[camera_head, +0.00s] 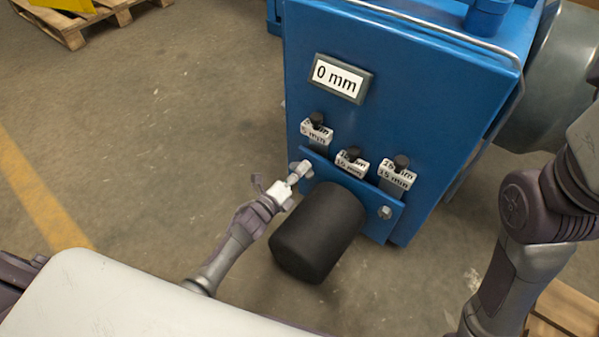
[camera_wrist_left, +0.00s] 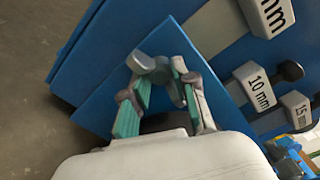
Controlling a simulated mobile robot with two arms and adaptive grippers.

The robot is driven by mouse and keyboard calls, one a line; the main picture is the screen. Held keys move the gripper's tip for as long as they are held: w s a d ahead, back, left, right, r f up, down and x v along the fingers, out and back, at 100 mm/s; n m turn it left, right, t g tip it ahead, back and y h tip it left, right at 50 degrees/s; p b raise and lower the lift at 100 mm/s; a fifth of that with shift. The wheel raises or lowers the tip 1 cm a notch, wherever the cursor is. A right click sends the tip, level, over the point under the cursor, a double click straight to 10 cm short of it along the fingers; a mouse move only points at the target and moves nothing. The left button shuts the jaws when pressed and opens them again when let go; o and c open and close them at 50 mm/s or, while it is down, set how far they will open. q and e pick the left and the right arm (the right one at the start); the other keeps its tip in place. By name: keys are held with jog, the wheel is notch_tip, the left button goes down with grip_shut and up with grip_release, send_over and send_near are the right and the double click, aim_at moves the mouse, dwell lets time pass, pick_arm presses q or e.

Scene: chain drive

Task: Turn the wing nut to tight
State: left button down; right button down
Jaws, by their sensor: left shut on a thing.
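A small grey metal wing nut (camera_head: 303,170) sits at the left end of a blue plate (camera_head: 330,176) on the lower front of the blue machine housing. My left gripper (camera_head: 292,182) reaches it from the lower left and is shut on it. In the left wrist view the wing nut (camera_wrist_left: 160,70) shows at the tips of my left gripper (camera_wrist_left: 168,88), between the fingers with teal pads; its far side is partly hidden. My right gripper is outside the frames; only my right arm shows at the right.
A black cylinder (camera_head: 318,232) sticks out from the plate, close right of my left gripper. A similar metal fastener (camera_head: 385,212) is at the plate's right end. Above are tags marked 5, 10 and 15 mm (camera_head: 397,175) and a display (camera_head: 340,78) reading 0 mm.

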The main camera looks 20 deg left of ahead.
pick_arm(q)
jog(key=shift+s+f+m, duration=0.1)
jog(key=shift+f+m, duration=0.05)
jog(key=shift+m, duration=0.15)
jog(key=c, duration=1.1)
grip_release()
jog(key=shift+c, duration=0.2)
jog(key=v, duration=1.2)
